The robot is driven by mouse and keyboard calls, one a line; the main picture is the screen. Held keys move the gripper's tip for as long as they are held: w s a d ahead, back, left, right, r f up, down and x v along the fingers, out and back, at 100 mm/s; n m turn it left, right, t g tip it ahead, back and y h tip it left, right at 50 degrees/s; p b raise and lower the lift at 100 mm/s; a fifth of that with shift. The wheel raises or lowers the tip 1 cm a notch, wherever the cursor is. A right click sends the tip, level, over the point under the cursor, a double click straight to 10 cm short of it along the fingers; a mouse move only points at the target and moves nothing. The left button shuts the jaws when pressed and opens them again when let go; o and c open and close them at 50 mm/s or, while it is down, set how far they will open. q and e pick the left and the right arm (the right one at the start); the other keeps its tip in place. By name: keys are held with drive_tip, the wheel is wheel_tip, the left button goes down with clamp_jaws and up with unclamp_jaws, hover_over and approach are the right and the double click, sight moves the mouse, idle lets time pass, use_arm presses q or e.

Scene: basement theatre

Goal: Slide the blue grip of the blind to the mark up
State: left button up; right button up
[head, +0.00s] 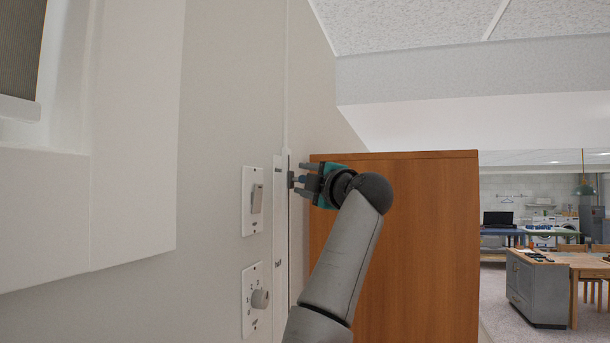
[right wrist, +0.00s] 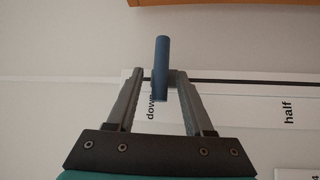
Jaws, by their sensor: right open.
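The blue grip (right wrist: 161,68) is a short blue bar on the slotted white rail plate of the blind in the right wrist view. It stands at the printed word "down"; the word "half" is further right along the plate (right wrist: 240,110). The mark "up" is not readable in either view. My right gripper (right wrist: 160,76) is open, with one finger on each side of the blue grip. In the head view my right gripper (head: 297,179) is at the tall narrow rail plate (head: 281,240) on the wall. My left gripper is out of view.
A brown wooden cabinet (head: 420,250) stands right behind my right arm. The blind (head: 20,50) hangs in the window recess at upper left. Tables stand far right.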

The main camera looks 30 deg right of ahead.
drive_tip(key=shift+c, duration=0.2)
clamp_jaws()
idle(1.3)
